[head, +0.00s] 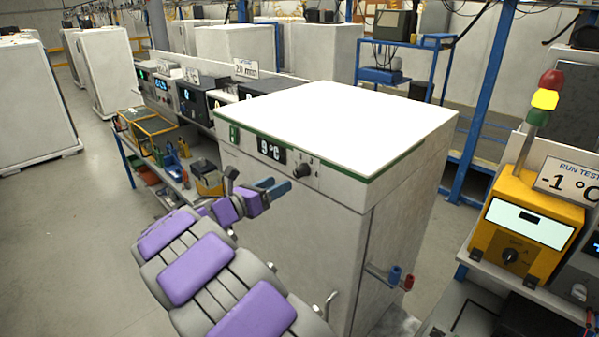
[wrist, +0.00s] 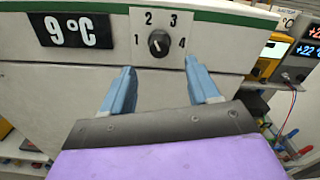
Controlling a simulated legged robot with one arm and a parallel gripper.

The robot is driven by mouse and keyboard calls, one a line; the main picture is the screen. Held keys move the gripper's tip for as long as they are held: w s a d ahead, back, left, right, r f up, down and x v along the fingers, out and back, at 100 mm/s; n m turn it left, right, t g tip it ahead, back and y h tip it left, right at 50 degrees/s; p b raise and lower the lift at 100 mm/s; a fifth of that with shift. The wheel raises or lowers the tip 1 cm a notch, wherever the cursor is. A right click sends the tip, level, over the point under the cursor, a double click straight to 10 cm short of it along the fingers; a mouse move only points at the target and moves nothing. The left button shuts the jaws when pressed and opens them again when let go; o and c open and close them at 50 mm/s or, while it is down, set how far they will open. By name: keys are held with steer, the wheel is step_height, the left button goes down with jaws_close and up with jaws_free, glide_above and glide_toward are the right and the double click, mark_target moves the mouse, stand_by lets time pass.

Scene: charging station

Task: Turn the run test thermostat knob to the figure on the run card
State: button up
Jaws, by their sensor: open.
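A white cabinet (head: 290,210) with a green-edged top stands in the middle of the head view. Its front panel has a black thermostat knob (head: 302,170) beside a display (head: 271,151) reading 9 °C. In the wrist view the knob (wrist: 158,43) sits within a scale marked 1 to 4; its exact setting is too small to tell. My gripper (head: 271,188) is open and empty in front of the panel, just below the knob. Its blue fingers (wrist: 160,70) point at the panel either side of the knob's line.
A yellow instrument (head: 525,228) with its own dial stands at right under a signal light (head: 545,99). A bench (head: 170,170) with meters and bins is behind left.

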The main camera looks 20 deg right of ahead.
mark_target(296, 173)
steer(key=x, duration=0.9)
steer(key=shift+w+d, duration=0.1)
steer(key=shift+d, duration=0.05)
steer(key=shift+c, duration=0.2)
steer(key=shift+a, duration=0.4)
steer(key=c, duration=0.3)
steer(key=shift+r, duration=0.1)
steer(key=c, duration=0.7)
